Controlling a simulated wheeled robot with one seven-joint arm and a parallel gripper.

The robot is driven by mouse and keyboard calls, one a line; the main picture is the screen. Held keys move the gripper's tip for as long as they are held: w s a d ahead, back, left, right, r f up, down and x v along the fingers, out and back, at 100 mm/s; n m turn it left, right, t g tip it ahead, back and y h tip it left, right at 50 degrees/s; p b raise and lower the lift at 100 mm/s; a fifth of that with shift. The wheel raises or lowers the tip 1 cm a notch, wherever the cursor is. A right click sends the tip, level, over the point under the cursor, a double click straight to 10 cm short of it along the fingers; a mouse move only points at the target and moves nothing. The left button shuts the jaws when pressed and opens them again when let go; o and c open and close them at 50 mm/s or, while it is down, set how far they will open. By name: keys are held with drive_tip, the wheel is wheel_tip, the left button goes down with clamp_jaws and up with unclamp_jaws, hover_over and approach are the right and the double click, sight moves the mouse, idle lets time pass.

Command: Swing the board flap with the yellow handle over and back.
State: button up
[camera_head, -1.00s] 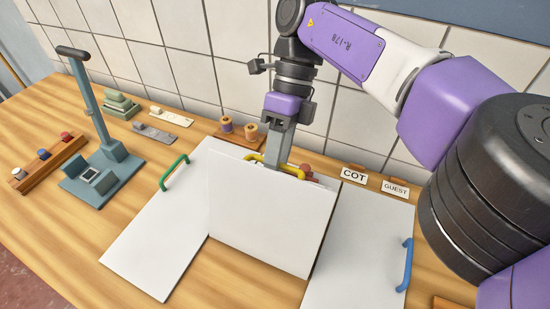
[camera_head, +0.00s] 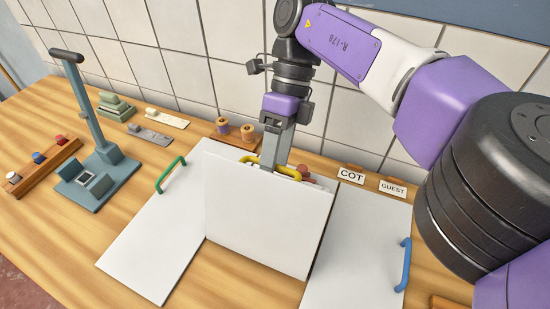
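The white board flap (camera_head: 265,219) in the middle stands raised and tilted, its broad face toward me. Its yellow handle (camera_head: 249,159) shows behind the top edge. My gripper (camera_head: 272,165) points down at that handle, and its fingertips are partly hidden behind the flap edge. I cannot tell whether the fingers are closed on the handle. A white panel with a green handle (camera_head: 171,175) lies flat to the left. A white panel with a blue handle (camera_head: 404,265) lies flat to the right.
A grey lever press (camera_head: 100,170) and a peg rack (camera_head: 41,166) stand at the left. Spools on a wooden block (camera_head: 234,134) stand behind the flap. Small COT (camera_head: 351,176) and GUEST (camera_head: 392,188) signs stand at the back right. The tiled wall is close behind my arm.

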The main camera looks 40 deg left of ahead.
wheel_tip(320, 180, up, 20)
drive_tip(key=p, duration=0.4)
drive_tip(key=shift+p, duration=0.3)
